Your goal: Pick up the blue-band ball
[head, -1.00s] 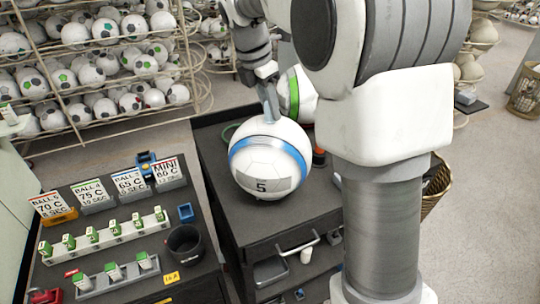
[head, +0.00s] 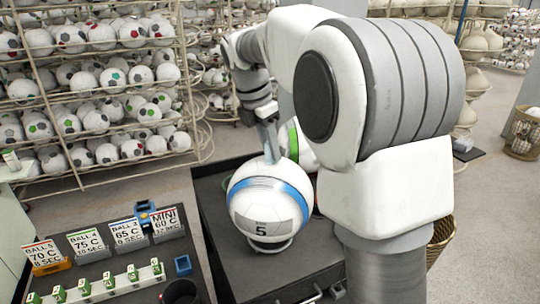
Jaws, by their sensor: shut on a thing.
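The blue-band ball (head: 268,208) is white with a blue stripe and a dark "5" label, on the dark cart top (head: 318,262) in the head view. A grey-green ring (head: 271,245) shows just under it; I cannot tell whether the ball touches it. My gripper (head: 270,150) reaches down from behind to the ball's upper side and is shut on it. Only a grey finger part shows; the far contact is hidden by the ball.
A green-band ball (head: 303,148) stands close behind, partly covered by my arm. Left is a bench with temperature cards (head: 85,242) and a row of green-topped pieces (head: 107,286). A wire ball rack (head: 120,171) stands at the back left.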

